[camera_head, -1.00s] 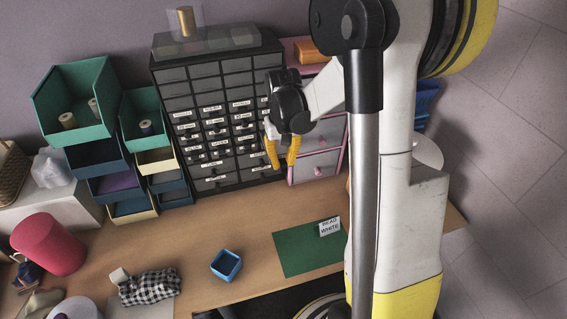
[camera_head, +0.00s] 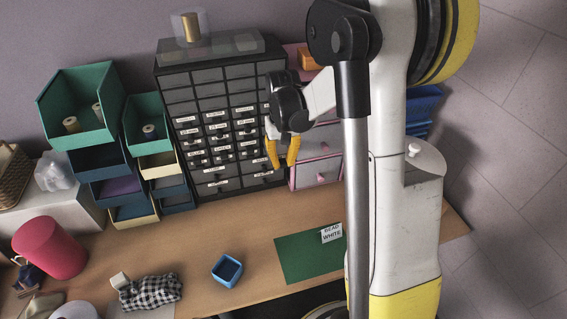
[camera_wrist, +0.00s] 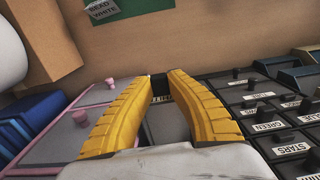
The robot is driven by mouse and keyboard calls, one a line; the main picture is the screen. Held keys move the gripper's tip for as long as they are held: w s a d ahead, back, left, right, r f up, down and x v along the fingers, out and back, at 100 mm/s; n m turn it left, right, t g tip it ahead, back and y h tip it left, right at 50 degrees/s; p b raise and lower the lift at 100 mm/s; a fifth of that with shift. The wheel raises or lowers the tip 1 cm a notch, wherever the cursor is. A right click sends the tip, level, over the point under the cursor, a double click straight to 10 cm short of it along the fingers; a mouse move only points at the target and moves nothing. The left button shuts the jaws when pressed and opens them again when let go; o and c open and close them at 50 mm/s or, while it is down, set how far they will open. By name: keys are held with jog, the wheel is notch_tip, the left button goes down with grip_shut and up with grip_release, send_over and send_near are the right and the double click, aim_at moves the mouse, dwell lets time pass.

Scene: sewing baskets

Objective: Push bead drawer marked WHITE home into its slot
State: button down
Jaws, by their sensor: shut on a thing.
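The dark bead cabinet (camera_head: 209,103), with several rows of labelled drawers, stands at the back of the wooden table. My gripper (camera_head: 283,165) is at the lower right part of its front, its yellow fingers pointing down. In the wrist view my gripper (camera_wrist: 160,76) is shut on a grey drawer (camera_wrist: 166,125) that shows between the fingers. That drawer's label is mostly covered by a finger, so I cannot read it or tell how far the drawer stands out. A white card (camera_head: 331,233) reading BEAD WHITE stands on the green mat (camera_head: 300,259).
A pink drawer unit (camera_head: 317,172) stands close to the right of the cabinet. Teal and navy bins (camera_head: 80,105) stand to its left. A small blue box (camera_head: 227,270) and checked cloth (camera_head: 152,292) lie at the front. The table between cabinet and mat is clear.

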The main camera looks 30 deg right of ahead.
aim_at(278, 151)
jog(key=shift+w+d, duration=0.2)
jog(key=shift+w, duration=0.55)
jog(key=shift+w+d, duration=0.25)
jog(key=shift+w, duration=0.55)
jog(key=shift+w+d, duration=0.2)
jog(key=shift+w, duration=0.55)
jog(key=c, duration=1.3)
grip_release()
jog(key=shift+c, duration=0.2)
jog(key=shift+r, duration=0.1)
notch_tip(278, 151, up, 12)
